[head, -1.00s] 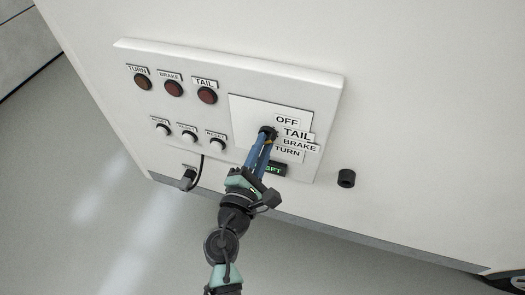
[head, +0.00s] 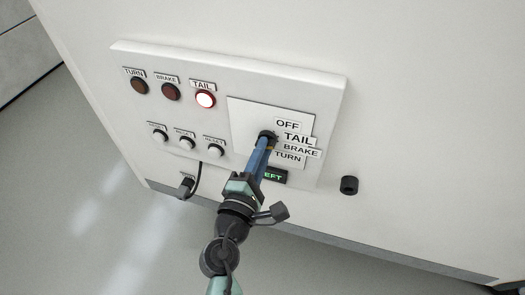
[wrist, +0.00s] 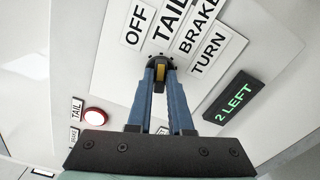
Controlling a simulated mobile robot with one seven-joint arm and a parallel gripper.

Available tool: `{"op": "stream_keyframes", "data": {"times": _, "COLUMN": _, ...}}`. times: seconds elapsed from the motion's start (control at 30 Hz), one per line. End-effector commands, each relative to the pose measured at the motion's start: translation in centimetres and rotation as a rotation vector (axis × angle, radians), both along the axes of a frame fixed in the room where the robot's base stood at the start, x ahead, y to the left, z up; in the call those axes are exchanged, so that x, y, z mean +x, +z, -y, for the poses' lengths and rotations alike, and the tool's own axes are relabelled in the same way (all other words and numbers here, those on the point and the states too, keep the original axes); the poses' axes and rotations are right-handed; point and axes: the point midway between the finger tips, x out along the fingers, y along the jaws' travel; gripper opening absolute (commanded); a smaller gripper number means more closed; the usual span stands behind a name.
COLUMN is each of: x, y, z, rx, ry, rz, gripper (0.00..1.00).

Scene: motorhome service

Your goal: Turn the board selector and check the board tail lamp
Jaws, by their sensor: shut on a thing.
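The board (head: 228,72) is a white panel on a white wall. Its selector (head: 268,135) is a dark knob beside the labels OFF, TAIL, BRAKE and TURN; TAIL is the largest label. My gripper (head: 265,144) is shut on the selector, and in the wrist view the blue fingers (wrist: 159,72) close around the dark knob, which has a yellow mark. The fingers hide part of the knob. The tail lamp (head: 206,100), under the TAIL label, is lit bright white with a red rim. It also glows in the wrist view (wrist: 95,117).
The turn lamp (head: 139,86) and brake lamp (head: 171,92) are dark. A plug with a cable (head: 187,184) is lower left. A display (wrist: 235,97) reads "2 LEFT". A black knob (head: 349,185) sits on the wall at right.

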Motion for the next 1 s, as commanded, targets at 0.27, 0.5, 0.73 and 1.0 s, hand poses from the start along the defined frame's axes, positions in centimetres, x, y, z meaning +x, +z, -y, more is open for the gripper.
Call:
{"op": "stream_keyframes", "data": {"times": 0.27, "x": 0.0, "y": -0.1, "z": 0.0, "rx": -0.002, "ry": 0.001, "rz": -0.002, "gripper": 0.49}}
{"op": "stream_keyframes", "data": {"times": 0.5, "x": -0.1, "y": 0.0, "z": 0.0, "rx": -0.002, "ry": 0.000, "rz": -0.001, "gripper": 0.49}}
{"op": "stream_keyframes", "data": {"times": 0.73, "x": -2.3, "y": -0.2, "z": -0.8, "rx": -0.002, "ry": 0.002, "rz": -0.003, "gripper": 0.49}}
{"op": "stream_keyframes", "data": {"times": 1.0, "x": -7.9, "y": -0.3, "z": -2.6, "rx": -0.001, "ry": 0.003, "rz": -0.004, "gripper": 0.49}}
